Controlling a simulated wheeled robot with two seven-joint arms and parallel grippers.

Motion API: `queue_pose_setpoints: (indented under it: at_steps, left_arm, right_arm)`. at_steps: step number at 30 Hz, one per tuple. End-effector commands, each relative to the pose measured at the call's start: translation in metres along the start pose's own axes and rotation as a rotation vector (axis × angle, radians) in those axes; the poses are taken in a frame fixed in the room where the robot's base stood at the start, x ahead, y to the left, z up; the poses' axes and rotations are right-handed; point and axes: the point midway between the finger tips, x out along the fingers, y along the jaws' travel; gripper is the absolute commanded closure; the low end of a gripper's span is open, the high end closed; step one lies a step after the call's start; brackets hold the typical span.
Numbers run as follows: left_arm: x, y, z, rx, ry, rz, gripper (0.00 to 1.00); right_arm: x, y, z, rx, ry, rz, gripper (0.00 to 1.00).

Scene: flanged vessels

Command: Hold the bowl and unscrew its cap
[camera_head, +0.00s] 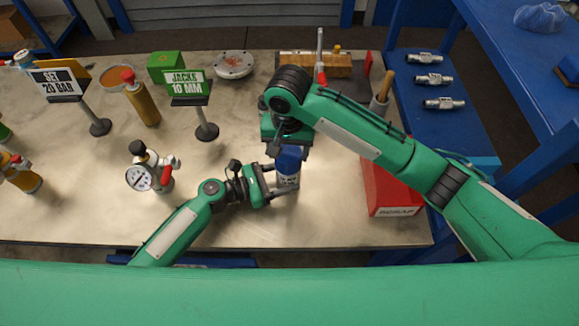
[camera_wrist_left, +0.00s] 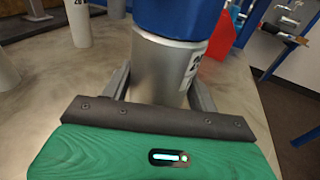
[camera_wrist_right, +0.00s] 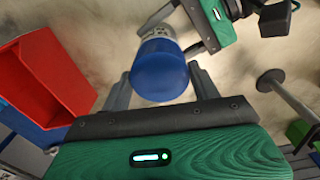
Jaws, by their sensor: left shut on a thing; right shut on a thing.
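The bowl is a silver-grey cylinder with a dark-lettered label (camera_head: 288,184), roughly upright above the bench. It fills the middle of the left wrist view (camera_wrist_left: 160,72). Its blue cap (camera_head: 289,163) sits on top and shows large in the right wrist view (camera_wrist_right: 160,72). My left gripper (camera_head: 284,188) is shut on the bowl from the left, below the cap. My right gripper (camera_head: 288,149) is shut on the cap from above and behind, its fingers on either side. The joint between cap and bowl shows no clear gap. My right arm hides part of the bench behind.
A red scrap bin (camera_head: 392,190) stands just right of the bowl. A pressure gauge (camera_head: 140,178) stands to the left, and the green jacks sign (camera_head: 186,84) behind it. Several orange bottles are farther left.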

Motion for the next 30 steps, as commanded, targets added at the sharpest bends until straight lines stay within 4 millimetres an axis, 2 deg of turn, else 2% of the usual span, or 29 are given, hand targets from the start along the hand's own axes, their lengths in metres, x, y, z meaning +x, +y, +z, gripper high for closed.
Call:
queue_pose_setpoints:
  at_steps: [21,25,30]
  left_arm:
    - [-0.0003,0.0004,-0.0005,-0.001,0.001,0.001,0.59]
    - [-0.0003,0.0004,-0.0005,-0.001,0.001,0.001,0.59]
    - [-0.0004,0.0005,-0.0006,-0.001,0.001,0.001,0.59]
  right_arm:
    - [-0.0011,0.0004,-0.0004,-0.865,0.001,0.002,0.67]
    - [-0.0008,0.0004,0.0002,-0.979,-0.001,0.002,0.67]
    - [-0.0008,0.0004,0.0001,-1.019,-0.001,0.001,0.67]
